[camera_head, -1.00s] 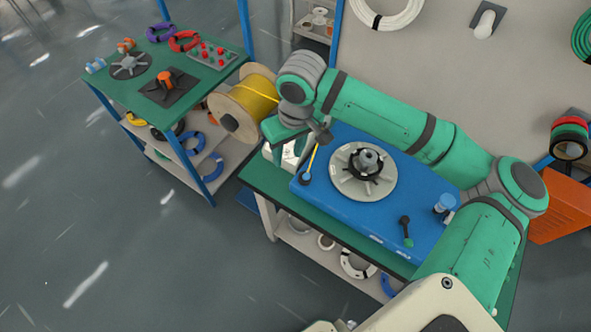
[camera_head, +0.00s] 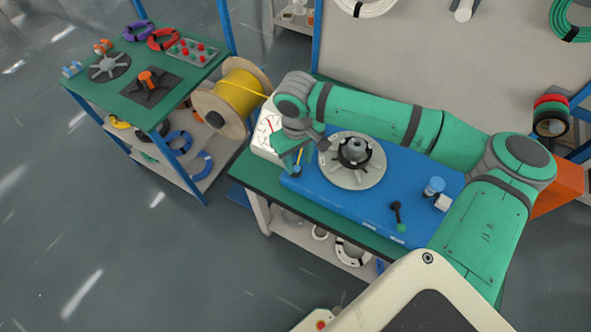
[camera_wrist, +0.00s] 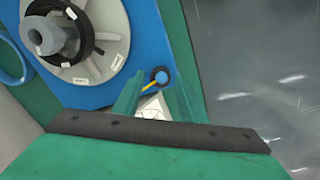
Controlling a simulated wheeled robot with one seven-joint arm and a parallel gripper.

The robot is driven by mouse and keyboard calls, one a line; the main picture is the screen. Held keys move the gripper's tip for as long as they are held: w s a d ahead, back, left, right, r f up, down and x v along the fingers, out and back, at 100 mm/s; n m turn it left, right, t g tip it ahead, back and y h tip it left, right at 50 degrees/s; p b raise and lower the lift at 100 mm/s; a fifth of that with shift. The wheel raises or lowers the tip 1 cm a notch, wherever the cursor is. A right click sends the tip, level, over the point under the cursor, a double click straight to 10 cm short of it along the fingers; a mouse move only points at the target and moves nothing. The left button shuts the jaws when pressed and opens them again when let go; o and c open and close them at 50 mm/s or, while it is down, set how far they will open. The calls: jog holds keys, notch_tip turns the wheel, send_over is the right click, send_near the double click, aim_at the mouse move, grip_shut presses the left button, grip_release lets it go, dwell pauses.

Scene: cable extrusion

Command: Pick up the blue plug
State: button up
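Several blue things could be the plug, and I cannot tell which one is meant. A small blue piece (camera_head: 72,69) lies on the left table. A blue cylinder (camera_head: 434,186) stands at the right end of the blue machine (camera_head: 325,198). In the wrist view, a dark ring with a blue centre (camera_wrist: 161,77) sits on the machine near its edge, with a yellow strand at it. My gripper (camera_wrist: 157,83) is over that end of the machine. Its green fingers are apart on either side of the yellow strand, with nothing visibly held.
A round grey disc (camera_head: 353,178) with a dark hub is on the machine. A yellow cable spool (camera_head: 228,96) stands beside the left table (camera_head: 115,103), which bears coils and an orange-topped black base (camera_head: 149,82). A back panel (camera_head: 465,65) rises behind the machine. The floor at left is open.

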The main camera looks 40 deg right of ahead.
aim_at(296, 170)
jog(key=shift+w+a+f, duration=0.1)
jog(key=shift+f, duration=1.2)
grip_shut()
jog(key=shift+r, duration=0.1)
